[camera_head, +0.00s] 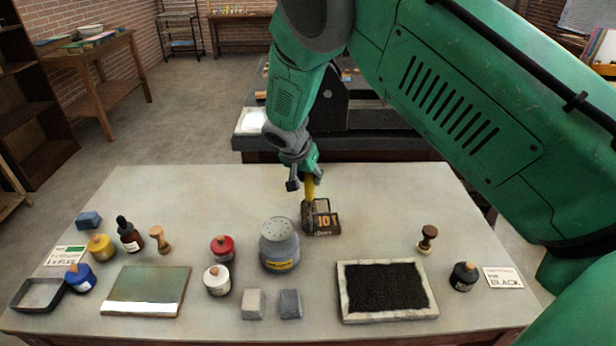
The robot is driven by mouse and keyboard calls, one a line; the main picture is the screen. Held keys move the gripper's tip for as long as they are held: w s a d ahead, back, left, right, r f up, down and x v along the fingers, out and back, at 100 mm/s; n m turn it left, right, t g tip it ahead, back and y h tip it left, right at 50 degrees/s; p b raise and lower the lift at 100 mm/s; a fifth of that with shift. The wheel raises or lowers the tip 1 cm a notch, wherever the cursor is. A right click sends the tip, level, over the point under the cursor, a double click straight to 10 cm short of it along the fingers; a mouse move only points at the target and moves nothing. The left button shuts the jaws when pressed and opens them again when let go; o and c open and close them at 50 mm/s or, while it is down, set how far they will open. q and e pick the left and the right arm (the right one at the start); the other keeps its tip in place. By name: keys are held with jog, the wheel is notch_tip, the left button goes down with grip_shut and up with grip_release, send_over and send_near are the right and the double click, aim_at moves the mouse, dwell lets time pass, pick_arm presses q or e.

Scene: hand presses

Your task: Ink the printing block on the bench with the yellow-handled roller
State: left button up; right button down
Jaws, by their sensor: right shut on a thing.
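My right gripper (304,178) reaches down over the bench (200,190) and is shut on the yellow handle of the roller (310,190). The roller hangs from it, and its dark head is at the left part of the printing block (327,230). The head overlaps the block in this view; I cannot tell whether it touches. The block is small and dark, with orange figures like "10" on its face. It lies near the middle of the bench. My left gripper is not in view.
A grey shaker can (280,246) stands just left of the block. A black-filled framed tray (387,289), a wooden stamp (427,239) and a black ink jar (463,277) are to the right. Several ink jars and a green-grey plate (148,285) are left. The back of the bench is clear.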

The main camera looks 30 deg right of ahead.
jog(key=shift+d, duration=0.1)
jog(key=shift+s+d, duration=1.8)
jog(key=shift+d, duration=1.3)
jog(key=shift+w+a+b, duration=0.1)
jog(key=shift+w+a, duration=0.5)
jog(key=shift+a, duration=0.45)
jog(key=shift+w+a+b, duration=0.15)
jog(key=shift+w+a, duration=0.5)
jog(key=shift+a, duration=0.45)
jog(key=shift+w+a+b, duration=0.1)
jog(key=shift+w+a, duration=0.5)
jog(key=shift+a, duration=0.45)
jog(key=shift+s+d, duration=1.8)
jog(key=shift+d, duration=1.35)
jog(key=shift+w+a, duration=0.6)
jog(key=shift+a, duration=0.45)
jog(key=shift+w+a, duration=0.6)
jog(key=shift+a, duration=0.45)
jog(key=shift+w+a, duration=0.6)
jog(key=shift+a, duration=0.45)
jog(key=shift+r, duration=0.1)
